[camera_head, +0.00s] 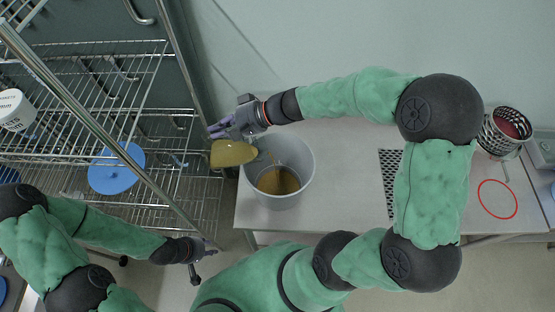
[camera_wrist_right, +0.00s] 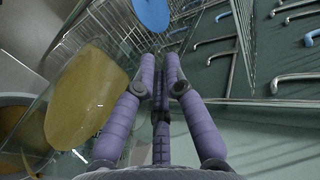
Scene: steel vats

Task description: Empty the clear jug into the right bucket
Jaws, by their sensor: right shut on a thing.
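The clear jug (camera_head: 234,153), holding yellow-brown liquid, is strongly tilted above the left part of a grey bucket (camera_head: 307,165). A thin stream runs from the jug's lip into the bucket, where a brown pool (camera_head: 278,181) covers part of the bottom. My right gripper (camera_head: 217,130) is shut on the jug, whose grasped part is hard to make out. In the right wrist view the jug (camera_wrist_right: 88,98) is left of the fingers (camera_wrist_right: 160,68), with the bucket rim (camera_wrist_right: 22,98) at the left edge. My left gripper (camera_head: 208,262) is open and empty, below left of the table.
The bucket stands at the left end of a steel table (camera_head: 340,205). A wire rack (camera_head: 80,120) at left carries a blue lid (camera_head: 116,170) and a white container (camera_head: 15,108). A perforated basket (camera_head: 503,131) and a red ring (camera_head: 497,199) are at right.

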